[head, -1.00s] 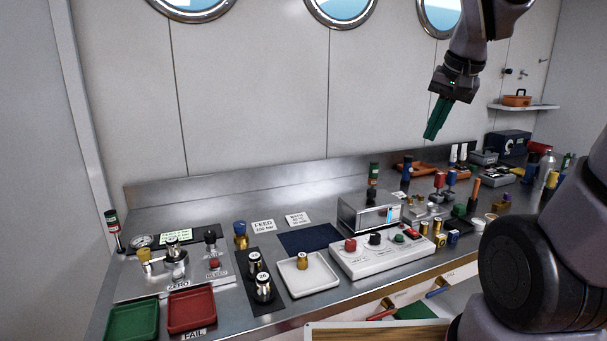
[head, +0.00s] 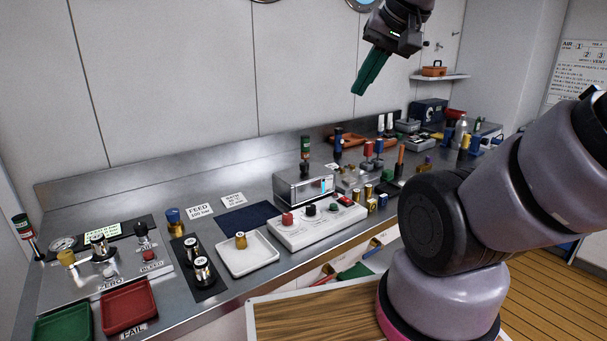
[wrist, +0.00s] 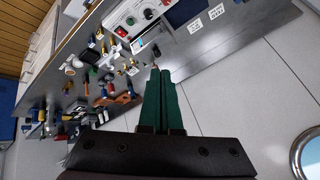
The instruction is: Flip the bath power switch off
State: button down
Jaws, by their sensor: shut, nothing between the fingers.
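A white control box (head: 300,228) sits near the bench's front edge. It carries a red knob (head: 287,219), a black knob (head: 310,209), a green button (head: 332,208) and a red rocker switch (head: 345,201) at its right end, which looks like the bath power switch. Its rocker position is too small to tell. A metal bath unit (head: 290,188) with a small lit display stands behind it. My gripper (head: 358,93) is shut and empty, high above the back of the bench, well apart from the box. The wrist view shows the green fingers together (wrist: 160,70) and the control box (wrist: 128,22) beyond.
A white tray (head: 262,267) with a brass piece lies left of the box. Small brass and blue cylinders (head: 370,197) stand close to its right. Tall bottles and red-topped valves crowd the bench behind and to the right. The air around my gripper is free.

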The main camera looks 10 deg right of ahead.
jog(key=w+d+f+n+g+h, duration=0.1)
jog(key=w+d+f+n+g, duration=0.15)
jog(key=w, duration=0.55)
jog(key=n+g+h, duration=0.1)
jog(key=n+g, duration=0.4)
jog(key=n, duration=0.1)
send_over(343, 198)
notch_tip(343, 198, down, 19)
jog(key=shift+r+t, duration=0.1)
jog(key=shift+t, duration=0.15)
notch_tip(343, 198, down, 14)
